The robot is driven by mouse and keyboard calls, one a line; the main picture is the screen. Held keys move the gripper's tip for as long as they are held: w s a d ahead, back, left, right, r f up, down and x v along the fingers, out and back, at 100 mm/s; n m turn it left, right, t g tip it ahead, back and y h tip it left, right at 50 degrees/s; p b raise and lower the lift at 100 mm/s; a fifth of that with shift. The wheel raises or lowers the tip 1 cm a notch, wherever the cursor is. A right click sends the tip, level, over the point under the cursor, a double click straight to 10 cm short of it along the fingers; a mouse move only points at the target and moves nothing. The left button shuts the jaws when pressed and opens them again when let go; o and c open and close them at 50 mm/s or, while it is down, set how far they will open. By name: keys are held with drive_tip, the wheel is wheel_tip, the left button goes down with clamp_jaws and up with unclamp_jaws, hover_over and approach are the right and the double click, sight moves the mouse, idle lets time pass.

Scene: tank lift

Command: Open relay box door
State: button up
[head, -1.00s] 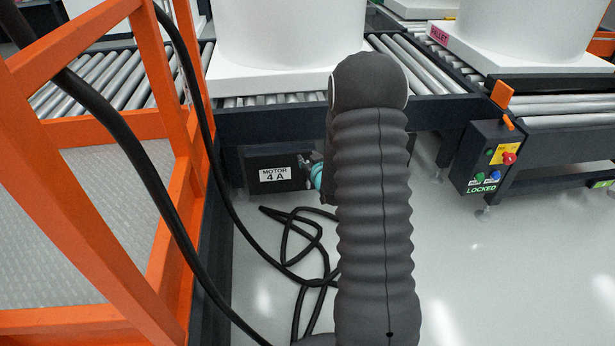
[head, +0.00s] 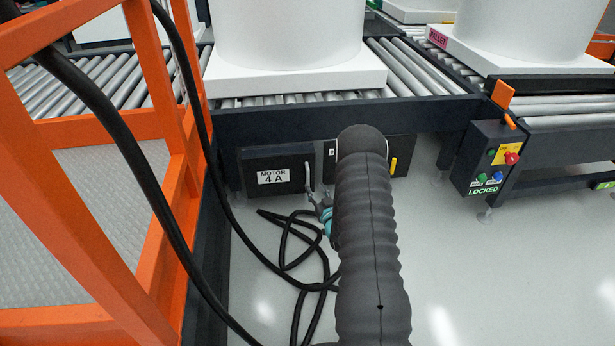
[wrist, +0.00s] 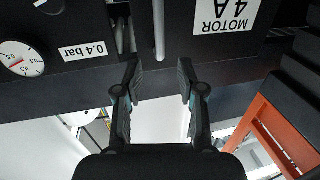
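A dark box labelled MOTOR 4 A (head: 262,172) is under the conveyor in the head view. It has a pale upright bar handle (head: 308,175) near its right edge, and its front looks closed. I cannot tell whether this is the relay box. My gripper (wrist: 158,75) is open and empty in the wrist view, just short of the handle (wrist: 159,32), which lines up between its fingers. The label (wrist: 225,14) appears upside down there. In the head view my arm hides most of the gripper; only part shows below the handle.
A second dark box with a yellow handle (head: 393,167) is partly behind my arm. A gauge (wrist: 18,58) and a 0.4 bar label (wrist: 83,50) are beside the handle. Black cables (head: 290,245) lie on the floor. An orange frame (head: 165,225) stands left; a LOCKED control box (head: 484,160) hangs right.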

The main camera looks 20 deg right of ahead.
sight(308, 176)
drive_tip(key=w, duration=0.9)
drive_tip(key=shift+w+d+b, duration=0.15)
drive_tip(key=shift+d+b, duration=0.2)
drive_tip(key=shift+d, duration=0.05)
clamp_jaws()
